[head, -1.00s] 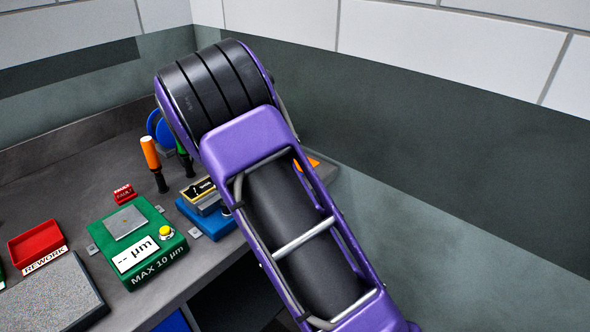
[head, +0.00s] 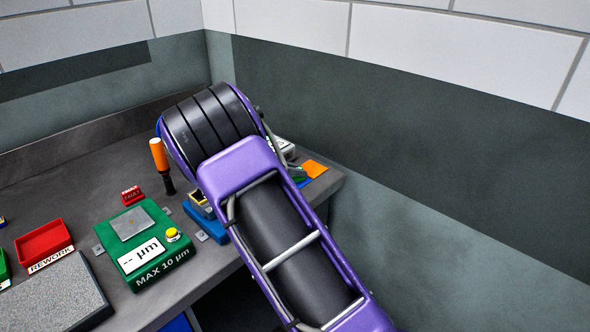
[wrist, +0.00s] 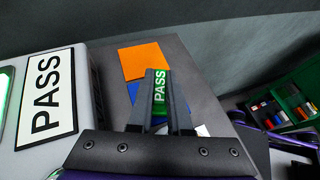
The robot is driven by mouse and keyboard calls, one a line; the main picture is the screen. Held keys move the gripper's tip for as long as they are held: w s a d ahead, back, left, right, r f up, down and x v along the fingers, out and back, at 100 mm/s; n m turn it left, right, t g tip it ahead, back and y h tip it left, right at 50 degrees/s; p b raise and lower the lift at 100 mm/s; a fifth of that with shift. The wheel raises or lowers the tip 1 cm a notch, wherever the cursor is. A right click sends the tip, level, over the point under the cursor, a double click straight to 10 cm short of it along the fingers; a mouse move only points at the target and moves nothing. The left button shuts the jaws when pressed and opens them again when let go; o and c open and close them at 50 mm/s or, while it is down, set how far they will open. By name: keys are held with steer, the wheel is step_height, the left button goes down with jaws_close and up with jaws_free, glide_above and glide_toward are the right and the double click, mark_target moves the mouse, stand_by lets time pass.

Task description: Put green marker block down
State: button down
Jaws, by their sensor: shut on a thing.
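The green marker block (wrist: 160,92) carries a white "PASS" label and sits between the two dark fingers of my gripper (wrist: 161,88) in the wrist view. My gripper is shut on it. The block is over or close to the grey bench top (wrist: 189,75), near an orange square (wrist: 144,60) and a blue patch (wrist: 132,94). I cannot tell whether the block touches the surface. In the head view my arm hides the gripper; the orange square (head: 315,169) shows near the bench's right corner.
A grey device with a large "PASS" plate (wrist: 46,94) stands close left of my gripper. A green case (wrist: 297,92) with small coloured items is at the right. The head view shows a green gauge box (head: 145,247), red rework tray (head: 43,242) and orange-handled tool (head: 159,158).

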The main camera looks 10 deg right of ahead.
steer(key=c, duration=0.9)
jaws_free()
steer(key=shift+o, duration=0.2)
steer(key=shift+a+r, duration=0.1)
steer(key=shift+r, duration=0.1)
steer(key=p+v, duration=0.1)
steer(key=v, duration=1)
steer(key=shift+a+r, duration=0.1)
steer(key=shift+a, duration=0.25)
